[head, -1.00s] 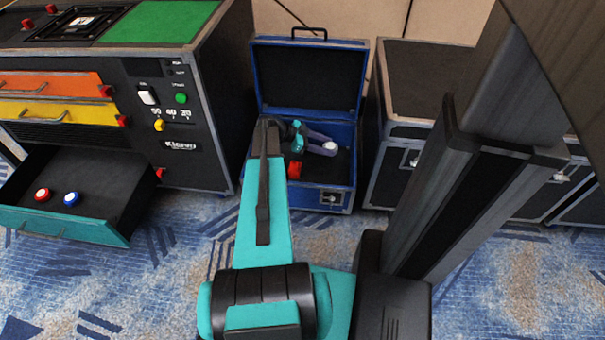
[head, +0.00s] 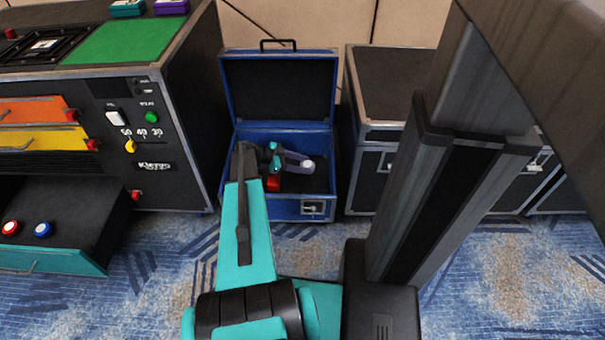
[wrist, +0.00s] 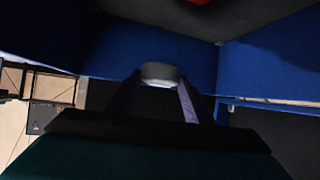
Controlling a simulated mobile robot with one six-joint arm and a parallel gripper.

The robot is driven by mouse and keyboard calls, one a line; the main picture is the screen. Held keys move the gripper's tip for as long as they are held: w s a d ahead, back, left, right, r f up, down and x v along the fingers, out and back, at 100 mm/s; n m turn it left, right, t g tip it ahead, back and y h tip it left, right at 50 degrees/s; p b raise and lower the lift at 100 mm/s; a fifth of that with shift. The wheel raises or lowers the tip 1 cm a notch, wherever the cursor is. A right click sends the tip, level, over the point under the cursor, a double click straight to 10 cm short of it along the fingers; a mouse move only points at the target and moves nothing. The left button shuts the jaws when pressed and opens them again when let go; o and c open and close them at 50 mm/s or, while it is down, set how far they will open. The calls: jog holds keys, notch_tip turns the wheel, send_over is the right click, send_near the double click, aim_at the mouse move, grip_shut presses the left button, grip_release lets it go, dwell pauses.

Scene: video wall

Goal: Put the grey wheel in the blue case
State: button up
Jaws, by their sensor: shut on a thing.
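The blue case (head: 228,150) stands open on the floor in the head view, its lid raised at the back. My gripper (head: 302,164) is within the outline of the case opening, shut on the small pale grey wheel (head: 308,167). In the wrist view my gripper (wrist: 161,92) has the grey wheel (wrist: 162,72) between its fingertips. Blue walls of the case (wrist: 275,60) show around it there. I cannot tell whether the wheel touches the case floor. My arm hides the left part of the case.
A red object (head: 272,184) lies inside the case. A black cabinet (head: 185,110) with an open teal drawer (head: 50,262) stands left, with a red disc (head: 11,228) and a blue disc (head: 43,230) in the drawer. A black flight case (head: 385,80) stands close on the right.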

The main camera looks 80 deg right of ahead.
jog(key=shift+f+b, duration=0.8)
jog(key=shift+f, duration=1.7)
jog(key=shift+f+b, duration=0.6)
jog(key=shift+b, duration=0.15)
jog(key=o, duration=1.1)
jog(key=shift+o, duration=0.2)
jog(key=shift+r, duration=0.15)
jog(key=shift+r+p, duration=0.55)
jog(key=shift+p, duration=0.3)
jog(key=p+v, duration=0.3)
jog(key=v, duration=0.9)
jog(key=shift+f, duration=0.1)
